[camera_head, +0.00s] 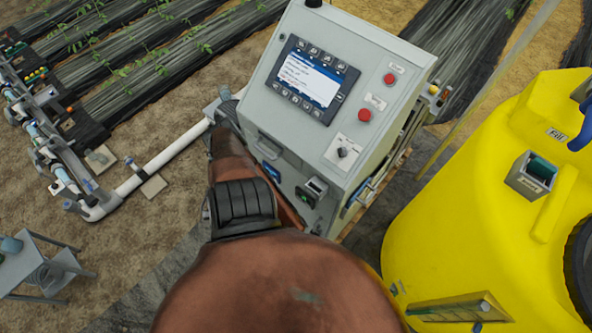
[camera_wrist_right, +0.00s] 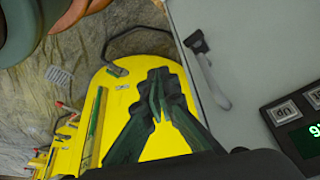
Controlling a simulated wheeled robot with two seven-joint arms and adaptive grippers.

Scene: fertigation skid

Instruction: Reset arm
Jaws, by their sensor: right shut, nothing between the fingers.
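My right gripper (camera_wrist_right: 160,92) shows in the right wrist view, its dark fingers together with nothing between them. It is over a yellow surface, to the left of a grey panel edge; I cannot tell the gap. In the head view a reddish-brown arm link of mine covers the lower middle and hides the gripper. The grey control cabinet (camera_head: 290,125), with its lit screen (camera_head: 311,79), stands just beyond my arm. My left gripper is in neither view.
A yellow tank (camera_head: 450,225) stands close on the right. White pipework (camera_head: 165,157) runs at the left, and a small grey table (camera_head: 30,268) stands at the lower left. The wrist view shows a grey handle (camera_wrist_right: 205,70) and a green display (camera_wrist_right: 308,135) close at the right.

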